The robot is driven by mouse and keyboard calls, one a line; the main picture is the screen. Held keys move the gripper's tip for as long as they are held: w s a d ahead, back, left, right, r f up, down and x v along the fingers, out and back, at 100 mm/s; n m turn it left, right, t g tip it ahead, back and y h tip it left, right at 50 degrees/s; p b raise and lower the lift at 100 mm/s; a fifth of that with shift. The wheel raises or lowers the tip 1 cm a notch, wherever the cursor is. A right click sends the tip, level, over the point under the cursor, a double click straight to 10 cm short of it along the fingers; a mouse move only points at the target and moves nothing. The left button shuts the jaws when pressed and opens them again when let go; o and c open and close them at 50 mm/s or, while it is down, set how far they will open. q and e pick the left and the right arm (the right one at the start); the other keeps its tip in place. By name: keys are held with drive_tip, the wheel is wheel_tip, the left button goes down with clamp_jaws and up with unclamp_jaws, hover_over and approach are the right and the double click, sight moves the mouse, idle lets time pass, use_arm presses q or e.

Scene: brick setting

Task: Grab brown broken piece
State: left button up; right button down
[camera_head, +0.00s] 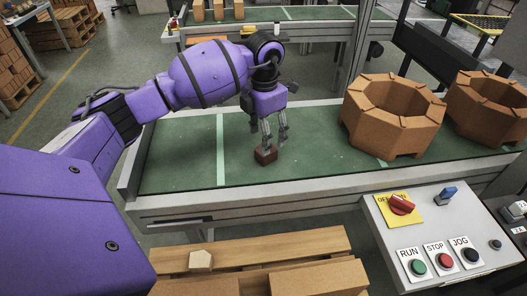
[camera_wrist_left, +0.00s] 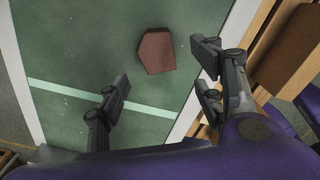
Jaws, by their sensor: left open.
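The brown broken piece (camera_head: 265,155) is a small dark reddish-brown block with an angled side, lying on the green conveyor belt (camera_head: 185,150). My left gripper (camera_head: 275,143) points down just above it in the head view. In the left wrist view the piece (camera_wrist_left: 156,51) lies beyond the fingertips, and the gripper (camera_wrist_left: 163,62) is open with nothing between its fingers. The fingers look apart from the piece, but the exact gap is hard to judge. My right gripper is not in view.
Octagonal brown brick rings (camera_head: 392,113) stand on the belt to the right. A control panel (camera_head: 440,235) with a red switch and buttons is at the front right. A wooden pallet (camera_head: 250,250) with bricks and a pale piece (camera_head: 201,260) lies in front. The belt left of the gripper is clear.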

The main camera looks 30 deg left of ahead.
use_arm(q)
drive_tip(key=f, duration=0.7)
drive_tip(key=shift+w+f+p, duration=0.15)
drive_tip(key=shift+w+p, duration=0.15)
drive_tip(key=c, duration=1.2)
